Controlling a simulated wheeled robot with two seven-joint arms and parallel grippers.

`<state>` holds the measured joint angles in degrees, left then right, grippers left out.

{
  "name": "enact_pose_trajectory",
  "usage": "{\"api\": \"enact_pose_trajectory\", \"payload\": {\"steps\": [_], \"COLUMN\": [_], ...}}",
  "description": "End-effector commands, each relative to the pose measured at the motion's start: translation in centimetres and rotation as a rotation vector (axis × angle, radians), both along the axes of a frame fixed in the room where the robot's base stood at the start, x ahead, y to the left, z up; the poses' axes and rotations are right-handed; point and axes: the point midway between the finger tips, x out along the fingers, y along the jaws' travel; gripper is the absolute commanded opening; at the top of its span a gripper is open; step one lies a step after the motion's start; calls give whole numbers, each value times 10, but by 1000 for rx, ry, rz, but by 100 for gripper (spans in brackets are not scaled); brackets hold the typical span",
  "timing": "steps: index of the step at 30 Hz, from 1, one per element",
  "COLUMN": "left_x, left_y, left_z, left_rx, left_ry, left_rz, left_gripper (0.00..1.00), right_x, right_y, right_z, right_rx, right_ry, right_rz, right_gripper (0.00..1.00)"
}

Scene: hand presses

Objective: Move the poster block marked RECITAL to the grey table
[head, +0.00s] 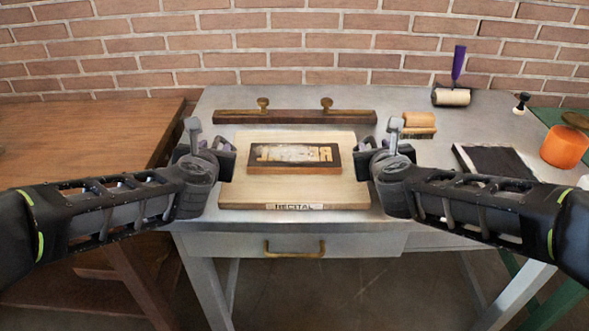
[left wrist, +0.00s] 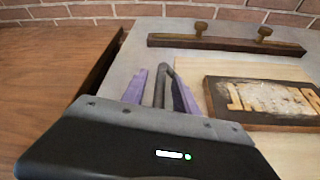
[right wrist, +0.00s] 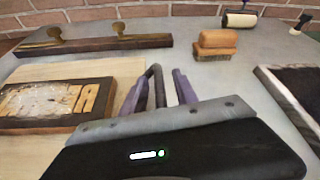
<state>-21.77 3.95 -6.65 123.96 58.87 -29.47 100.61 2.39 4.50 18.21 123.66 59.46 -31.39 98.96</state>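The poster block (head: 235,190) is a pale board with a dark-framed panel of raised wooden letters (head: 293,157) on top and a RECITAL label (head: 295,206) on its front edge. It lies flat on the grey table (head: 450,122), near the front edge. My left gripper (head: 226,158) is at its left end and my right gripper (head: 364,158) at its right end. In the left wrist view, the purple fingers (left wrist: 160,82) stand apart with a thin grey bar (left wrist: 160,90) between them. In the right wrist view, the fingers (right wrist: 159,85) also stand apart around a grey bar (right wrist: 155,78).
A dark wooden bar with two knobs (head: 294,116) lies behind the block. A wooden brush-like block (head: 418,122), roller (head: 451,97) and dark slab (head: 497,160) lie to the right. A brown table (head: 85,135) stands left; an orange cup (head: 564,147) is far right.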

Motion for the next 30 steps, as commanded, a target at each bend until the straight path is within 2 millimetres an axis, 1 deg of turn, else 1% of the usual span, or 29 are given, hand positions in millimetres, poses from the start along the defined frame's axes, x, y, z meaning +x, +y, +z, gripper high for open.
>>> {"api": "enact_pose_trajectory", "payload": {"steps": [5, 8, 15, 19, 24, 30], "left_x": [-15, -31, -77, -97, -109, -110], "left_y": [-2, -2, -5, -6, -7, -7], "left_z": [8, 14, 33, 40, 44, 44], "left_rx": [-1, -2, -4, -2, 0, 1], "left_ry": [-4, -5, -5, -4, -1, 1], "left_rz": [-1, 0, 0, 1, 2, 2], "left_gripper": [35, 35, 35, 35, 35, 35], "right_x": [0, 0, 0, 0, 0, 0], "right_y": [1, 1, 1, 1, 1, 1], "right_z": [0, 0, 0, 0, 0, 0], "right_rx": [0, 0, 1, 1, 1, 1], "right_ry": [0, 0, 0, -1, -1, -1], "right_rz": [1, 1, 2, 2, 2, 2], "right_gripper": [35, 35, 35, 35, 35, 35]}}
